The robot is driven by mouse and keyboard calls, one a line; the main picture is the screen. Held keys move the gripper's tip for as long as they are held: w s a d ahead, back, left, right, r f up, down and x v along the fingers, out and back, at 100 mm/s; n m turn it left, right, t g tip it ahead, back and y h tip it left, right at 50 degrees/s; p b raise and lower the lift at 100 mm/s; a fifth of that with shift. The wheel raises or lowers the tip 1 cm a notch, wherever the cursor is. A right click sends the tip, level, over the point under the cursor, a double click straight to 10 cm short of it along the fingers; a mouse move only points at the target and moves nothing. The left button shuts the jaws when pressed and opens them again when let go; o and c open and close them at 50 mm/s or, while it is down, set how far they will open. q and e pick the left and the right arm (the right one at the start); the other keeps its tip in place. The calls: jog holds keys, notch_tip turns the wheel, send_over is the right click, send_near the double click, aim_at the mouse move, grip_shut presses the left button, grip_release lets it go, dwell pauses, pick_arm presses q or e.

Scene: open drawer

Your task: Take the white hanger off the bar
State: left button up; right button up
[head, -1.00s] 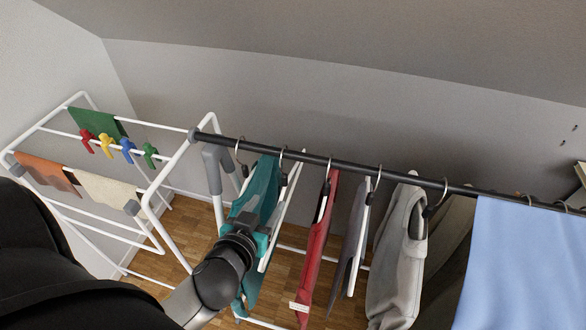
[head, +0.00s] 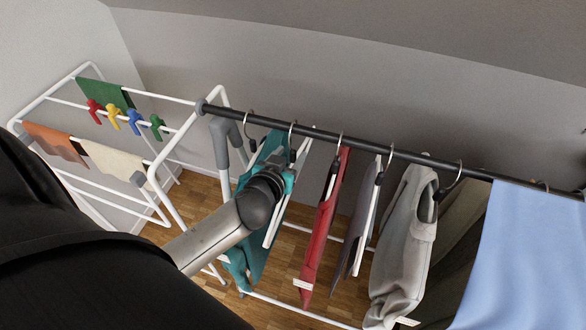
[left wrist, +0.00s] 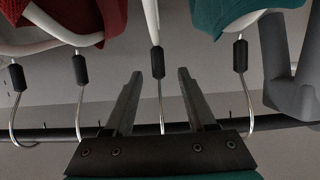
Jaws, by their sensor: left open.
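The bare white hanger (head: 271,234) hangs from the black bar (head: 362,149) between a teal garment (head: 238,264) and a red one (head: 322,225). In the left wrist view, the white hanger (left wrist: 151,18) shows a dark sleeve and a metal hook over the bar (left wrist: 40,134). My left gripper (left wrist: 158,74) is open there, with one finger on each side of that hook, apart from it. In the head view, my left gripper (head: 275,165) is close below the bar beside the teal garment, and its fingers are hard to make out. My right gripper is not in view.
A grey garment (head: 405,240) and a light blue cloth (head: 525,255) hang further right. A white drying rack (head: 160,160) with coloured pegs stands left. Neighbouring hooks (left wrist: 80,98) are close on both sides. A grey bar-end support (left wrist: 290,70) is near the teal garment.

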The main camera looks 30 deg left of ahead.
pick_arm(q)
jog(key=shift+b+x, duration=0.55)
jog(key=shift+x, duration=2.05)
jog(key=shift+d+f, duration=0.1)
grip_shut()
